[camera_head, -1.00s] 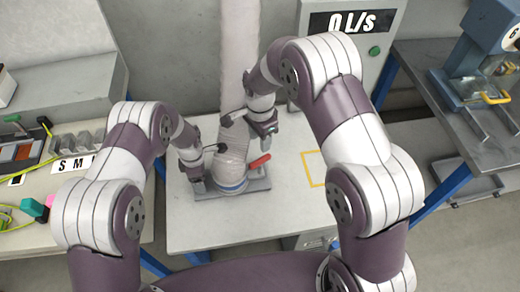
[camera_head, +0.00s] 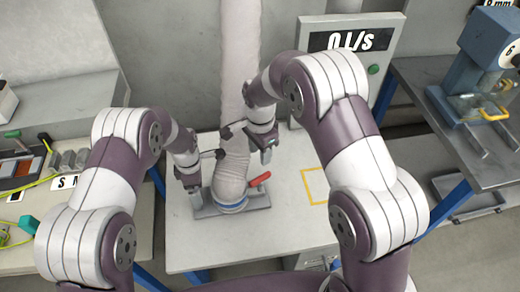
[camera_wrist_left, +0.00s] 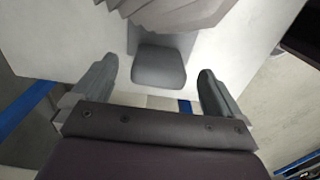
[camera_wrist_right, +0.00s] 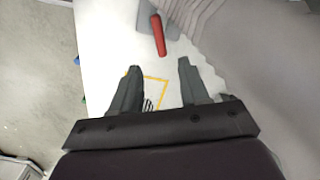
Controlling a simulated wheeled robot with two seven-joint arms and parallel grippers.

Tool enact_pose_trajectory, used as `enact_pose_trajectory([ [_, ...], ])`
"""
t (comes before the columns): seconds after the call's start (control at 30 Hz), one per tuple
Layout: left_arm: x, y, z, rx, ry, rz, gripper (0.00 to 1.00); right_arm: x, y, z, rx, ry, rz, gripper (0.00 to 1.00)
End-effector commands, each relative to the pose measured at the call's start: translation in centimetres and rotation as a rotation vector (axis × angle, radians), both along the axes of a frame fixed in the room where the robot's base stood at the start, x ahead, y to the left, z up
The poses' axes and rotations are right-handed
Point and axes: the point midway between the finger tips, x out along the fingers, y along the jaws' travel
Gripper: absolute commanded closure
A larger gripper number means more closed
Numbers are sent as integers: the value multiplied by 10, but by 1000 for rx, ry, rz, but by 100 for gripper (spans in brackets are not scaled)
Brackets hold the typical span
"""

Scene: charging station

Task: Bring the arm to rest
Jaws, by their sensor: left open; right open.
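My left gripper (camera_head: 194,197) hangs at the left side of the grey hose, pointing down. In the left wrist view its two fingers (camera_wrist_left: 157,88) are apart, with a grey block-like part of the base (camera_wrist_left: 158,68) beyond them. My right gripper (camera_head: 266,155) is at the right of the hose, higher up and farther back. In the right wrist view its fingers (camera_wrist_right: 157,80) are apart with nothing between them. The hose (camera_head: 232,165) stands upright on a grey base plate (camera_head: 262,201) with a blue ring. A red lever (camera_head: 260,179) sticks out on its right.
The white table (camera_head: 285,235) has a yellow outlined square (camera_head: 315,186) on clear surface to the right. A display box (camera_head: 350,50) reading 0 L/s stands behind. A blue press (camera_head: 492,40) stands on a table at right. A cluttered bench (camera_head: 85,225) is at left.

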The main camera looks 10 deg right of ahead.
Motion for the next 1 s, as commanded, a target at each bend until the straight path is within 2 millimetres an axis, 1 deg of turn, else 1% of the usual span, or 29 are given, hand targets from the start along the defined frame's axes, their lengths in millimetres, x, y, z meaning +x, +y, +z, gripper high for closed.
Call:
enact_pose_trajectory([
  [0.03, 1, 0, 14, -1, -3, 0, 0, 0, 0, 0, 0, 0, 0, 55],
  [0.1, 1, 0, 31, -1, -3, 0, 0, 0, 0, 0, 0, 0, 0, 55],
  [0.2, 0, 0, 49, 0, -1, 0, 0, 0, 0, 0, 0, 0, 0, 55],
  [0.3, 0, 0, 61, 0, 0, 0, 0, 0, 0, 0, 0, 0, 0, 55],
  [0.4, -1, 0, 64, 0, 1, 0, 0, 0, 0, 0, 0, 0, 0, 55],
  [0.57, 0, 0, 65, 0, 2, -6, 0, 0, 0, 0, 0, 0, 4, 55],
  [0.63, 0, 0, 65, 0, 0, -63, 0, 1, 0, 0, 0, -3, 48, 55],
  [0.67, 1, 0, 65, -1, -4, -116, 0, 2, 0, 0, 2, -8, 89, 55],
  [0.7, 0, 0, 63, -1, -7, -215, 0, 2, 1, -2, 2, -16, 164, 55],
  [0.77, -17, 4, 56, 1, 22, -422, 0, -11, -2, -10, 0, 1, 320, 55],
  [0.8, -30, 7, 58, -2, 37, -591, 0, -23, -5, -11, 1, 10, 448, 55],
  [0.87, -52, 16, 78, -10, 46, -860, 0, -46, -15, 1, 2, 12, 650, 55],
  [0.9, -69, 24, 99, -15, 43, -1041, 0, -63, -23, 15, 3, 8, 783, 55],
  [0.97, -97, 39, 133, -15, 29, -1292, 0, -92, -38, 39, -1, -6, 966, 55],
  [1.0, -116, 48, 155, -12, 18, -1428, 0, -111, -47, 54, -5, -17, 1063, 55],
])
